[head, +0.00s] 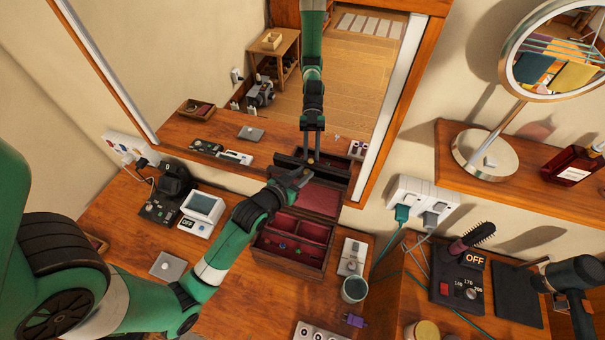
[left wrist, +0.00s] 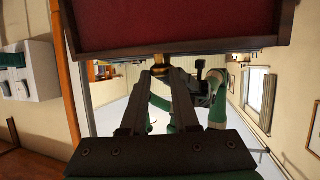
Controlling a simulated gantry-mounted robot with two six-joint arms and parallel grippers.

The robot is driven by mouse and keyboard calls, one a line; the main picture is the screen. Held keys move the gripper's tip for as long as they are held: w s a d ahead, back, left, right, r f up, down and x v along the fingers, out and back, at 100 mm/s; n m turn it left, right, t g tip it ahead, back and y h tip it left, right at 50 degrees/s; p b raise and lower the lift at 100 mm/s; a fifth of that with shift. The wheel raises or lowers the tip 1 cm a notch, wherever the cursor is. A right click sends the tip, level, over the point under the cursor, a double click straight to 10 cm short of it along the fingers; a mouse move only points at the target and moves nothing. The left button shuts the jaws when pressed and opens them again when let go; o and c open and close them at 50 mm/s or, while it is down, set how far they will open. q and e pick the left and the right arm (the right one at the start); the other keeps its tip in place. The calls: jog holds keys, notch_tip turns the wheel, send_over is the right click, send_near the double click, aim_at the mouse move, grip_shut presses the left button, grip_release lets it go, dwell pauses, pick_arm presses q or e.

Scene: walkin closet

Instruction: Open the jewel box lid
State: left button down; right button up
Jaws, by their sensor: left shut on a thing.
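The dark wooden jewel box (head: 290,262) stands on the dressing table below the mirror. Its red-lined compartments are exposed, with small pieces inside. Its lid (head: 318,200) is raised at the back of the box, and its red lining faces the room. My left gripper (head: 296,178) is at the lid's upper edge. In the left wrist view the lid (left wrist: 180,28) fills the top, and the fingers of my left gripper (left wrist: 160,73) are shut on a small brass knob (left wrist: 158,71) at its edge. My right gripper is not in view.
The mirror (head: 355,75) behind the box reflects my arm and the lid. A switch box (head: 352,255) and a grey-green cup (head: 354,289) stand right of the jewel box. A white device (head: 202,209) and a metal plate (head: 167,266) lie to its left.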

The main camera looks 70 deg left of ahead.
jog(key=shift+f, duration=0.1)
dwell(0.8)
pick_arm(q)
jog(key=s+d+t+b, duration=0.1)
jog(key=s+d, duration=0.1)
jog(key=d, duration=0.1)
jog(key=shift+s+f+y, duration=0.1)
jog(key=shift+s+y, duration=0.2)
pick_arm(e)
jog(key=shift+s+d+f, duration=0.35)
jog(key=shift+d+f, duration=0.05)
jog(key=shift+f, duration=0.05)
pick_arm(q)
jog(key=c, duration=0.7)
grip_release()
jog(key=shift+o, duration=0.2)
jog(key=v, duration=1.1)
jog(key=shift+s+d+r+b, duration=0.15)
jog(key=shift+d+r+b, duration=0.05)
jog(key=shift+r+b, duration=0.1)
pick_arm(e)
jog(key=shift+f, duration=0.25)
